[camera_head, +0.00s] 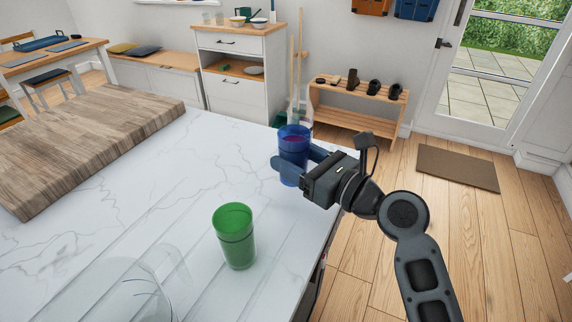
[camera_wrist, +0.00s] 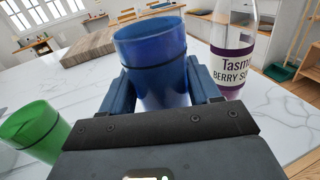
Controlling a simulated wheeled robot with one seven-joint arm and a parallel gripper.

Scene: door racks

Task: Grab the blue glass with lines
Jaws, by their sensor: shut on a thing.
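The blue glass (camera_head: 293,143) has a dark line around it below the rim. It stands near the right edge of the white marble counter in the head view, and fills the middle of the wrist view (camera_wrist: 152,62). My gripper (camera_head: 296,164) is shut on the blue glass, with one finger on each side of it. The glass looks upright. Whether its base touches the counter cannot be told, as my gripper hides part of it.
A green glass (camera_head: 235,240) stands on the counter (camera_head: 120,200), nearer the front. A bottle with a purple label (camera_wrist: 232,50) stands close behind the right finger. Clear glassware (camera_head: 125,290) is at the front left. A wooden board (camera_head: 85,150) lies at the left.

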